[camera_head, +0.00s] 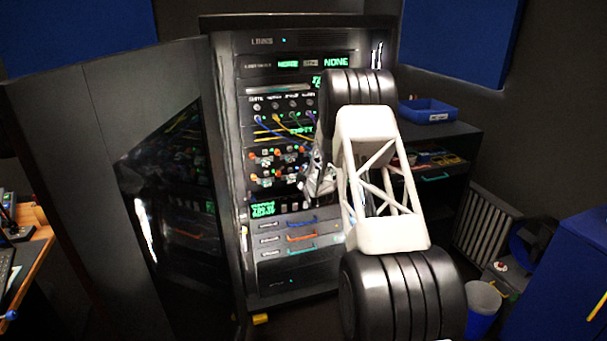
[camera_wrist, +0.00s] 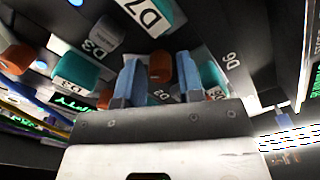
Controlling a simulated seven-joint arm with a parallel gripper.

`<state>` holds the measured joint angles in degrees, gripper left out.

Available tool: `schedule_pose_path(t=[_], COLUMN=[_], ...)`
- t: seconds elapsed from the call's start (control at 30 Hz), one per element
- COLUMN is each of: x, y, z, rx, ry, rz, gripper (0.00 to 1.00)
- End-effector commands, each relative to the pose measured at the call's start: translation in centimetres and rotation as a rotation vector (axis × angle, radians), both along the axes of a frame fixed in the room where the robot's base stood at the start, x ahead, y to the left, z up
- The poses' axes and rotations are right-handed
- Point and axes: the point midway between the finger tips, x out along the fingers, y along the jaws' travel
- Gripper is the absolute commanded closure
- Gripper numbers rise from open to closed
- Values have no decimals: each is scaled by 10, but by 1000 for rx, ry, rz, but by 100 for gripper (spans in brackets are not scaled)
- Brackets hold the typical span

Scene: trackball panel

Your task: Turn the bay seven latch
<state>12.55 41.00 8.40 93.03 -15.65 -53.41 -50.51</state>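The bay panel shows close up in the wrist view. A teal latch labelled D7 (camera_wrist: 150,15) is at the top centre, partly cut off by the frame edge. My gripper (camera_wrist: 158,68) is open, its two blue fingers pointing at the panel. An orange knob (camera_wrist: 160,67) shows in the gap between the fingers, with space on both sides; I cannot tell its depth or its label. The D7 latch is beyond the fingertips, apart from them.
In the head view, the rack (camera_head: 225,130) has cables and drawers (camera_head: 287,238) below. Its open door (camera_head: 105,110) stands left. A blue bin (camera_head: 428,110) sits on the right shelf.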

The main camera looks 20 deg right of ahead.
Motion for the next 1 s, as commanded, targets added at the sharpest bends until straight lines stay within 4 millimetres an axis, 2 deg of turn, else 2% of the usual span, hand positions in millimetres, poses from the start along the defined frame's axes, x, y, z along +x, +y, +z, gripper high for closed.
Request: schedule_pose_path(t=[0.27, 0.5, 1.0], x=[1, 0, 1], y=[0, 0, 0], z=[0, 0, 1], rx=[0, 0, 95], ry=[0, -1, -1], rz=[0, -1, 0], gripper=[66, 100, 100])
